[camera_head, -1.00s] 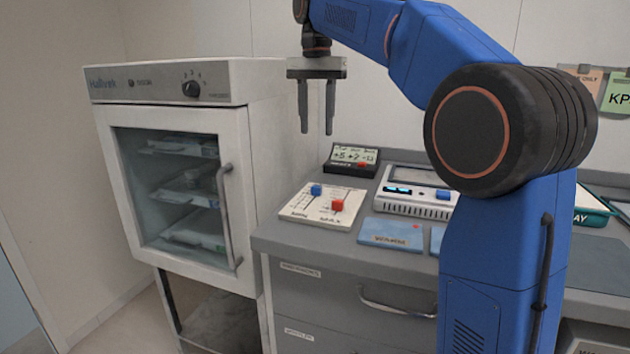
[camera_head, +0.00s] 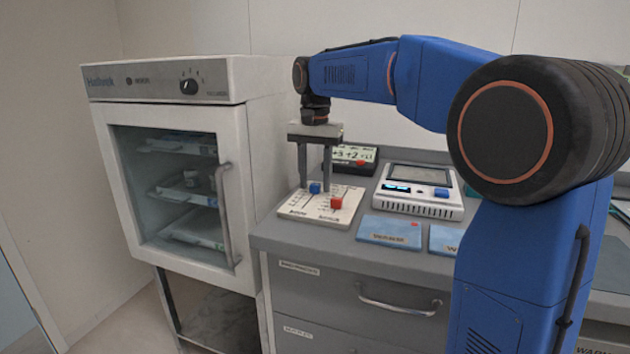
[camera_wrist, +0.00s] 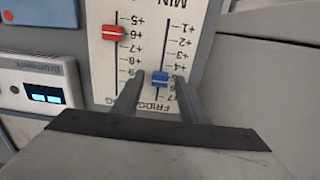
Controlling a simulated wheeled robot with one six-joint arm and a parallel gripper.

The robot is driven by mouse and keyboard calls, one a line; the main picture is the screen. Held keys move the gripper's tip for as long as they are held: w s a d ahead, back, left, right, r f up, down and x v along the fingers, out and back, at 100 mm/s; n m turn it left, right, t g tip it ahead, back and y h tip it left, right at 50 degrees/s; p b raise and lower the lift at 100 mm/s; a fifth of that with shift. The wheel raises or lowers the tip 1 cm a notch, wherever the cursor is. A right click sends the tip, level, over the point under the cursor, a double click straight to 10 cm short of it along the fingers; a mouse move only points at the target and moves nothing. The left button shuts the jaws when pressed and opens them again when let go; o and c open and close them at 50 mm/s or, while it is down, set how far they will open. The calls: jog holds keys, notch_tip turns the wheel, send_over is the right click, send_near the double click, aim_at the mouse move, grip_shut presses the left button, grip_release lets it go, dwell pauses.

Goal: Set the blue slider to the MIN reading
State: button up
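The white slider panel (camera_head: 293,208) lies on the counter with a blue slider (camera_head: 315,188) and a red slider (camera_head: 336,203). In the wrist view the blue slider (camera_wrist: 160,79) sits low on its track, just past +4, with nearby numbers partly hidden. The red slider (camera_wrist: 114,33) is near +6 on the other track. Printed letters MIN show at the picture's top edge, beyond +1. My gripper (camera_head: 315,188) points down, open, one finger on each side of the blue slider. In the wrist view small gaps show between my gripper (camera_wrist: 159,77) and the knob.
A small black display (camera_head: 350,158) stands behind the panel. A white device (camera_head: 418,204) with a screen and blue button is to the right. A blue card (camera_head: 390,231) lies in front of it. A white glass-door cabinet (camera_head: 240,118) stands close on the left.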

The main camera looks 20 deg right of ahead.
aim_at(306, 203)
jog(key=shift+f, duration=0.25)
grip_shut()
jog(key=shift+s+a, duration=0.9)
jog(key=shift+s, duration=0.3)
jog(key=shift+s+a, duration=0.9)
jog(key=shift+s, duration=0.3)
grip_release()
jog(key=shift+r, duration=0.1)
notch_tip(306, 203, up, 17)
jog(key=shift+r, duration=0.15)
